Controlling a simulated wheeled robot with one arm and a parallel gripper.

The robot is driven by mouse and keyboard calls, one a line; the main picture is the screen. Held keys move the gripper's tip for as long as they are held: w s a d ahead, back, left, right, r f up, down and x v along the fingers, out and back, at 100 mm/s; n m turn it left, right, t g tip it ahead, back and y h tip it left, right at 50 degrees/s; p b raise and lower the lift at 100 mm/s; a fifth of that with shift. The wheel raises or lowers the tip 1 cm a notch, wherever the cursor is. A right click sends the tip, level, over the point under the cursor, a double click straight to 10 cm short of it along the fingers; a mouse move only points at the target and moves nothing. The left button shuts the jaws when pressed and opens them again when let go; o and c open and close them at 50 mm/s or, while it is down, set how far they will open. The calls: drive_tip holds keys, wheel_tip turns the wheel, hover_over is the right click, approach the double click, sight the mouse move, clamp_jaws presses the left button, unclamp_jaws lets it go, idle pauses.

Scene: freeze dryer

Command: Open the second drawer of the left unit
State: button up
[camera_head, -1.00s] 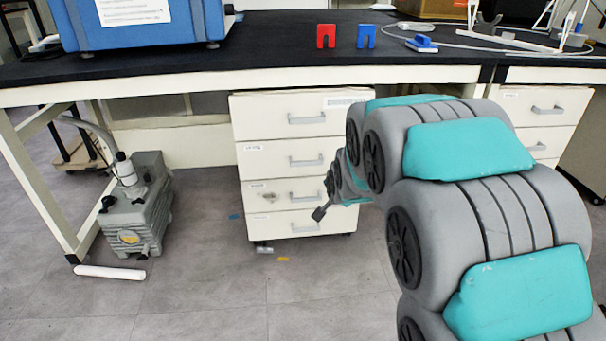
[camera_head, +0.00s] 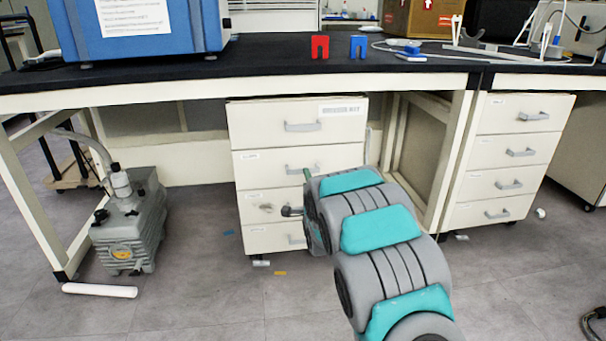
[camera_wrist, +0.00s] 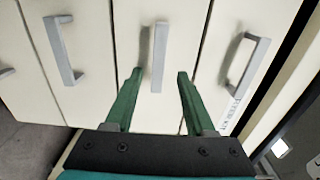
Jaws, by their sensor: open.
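The left unit (camera_head: 243,131) is a cream drawer cabinet under the bench, with several shut drawers and grey bar handles. Its second drawer (camera_head: 255,172) from the top has a handle (camera_head: 303,169), partly close to my arm in the head view. In the wrist view the drawers look turned on their side; the second drawer's handle (camera_wrist: 158,60) shows in the middle. My gripper (camera_wrist: 160,75) is open, its green fingers on either side of that handle in the picture. I cannot tell whether they touch it. In the head view the gripper is mostly hidden by my arm.
A similar right unit (camera_head: 510,153) stands to the right. A grey pump (camera_head: 132,225) and a white cylinder (camera_head: 100,290) are on the floor at left. The black benchtop (camera_head: 270,62) overhangs the drawers.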

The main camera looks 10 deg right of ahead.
drive_tip(key=shift+w+f+b, duration=0.1)
drive_tip(key=shift+w+b, duration=0.25)
drive_tip(key=shift+w, duration=3.05)
clamp_jaws()
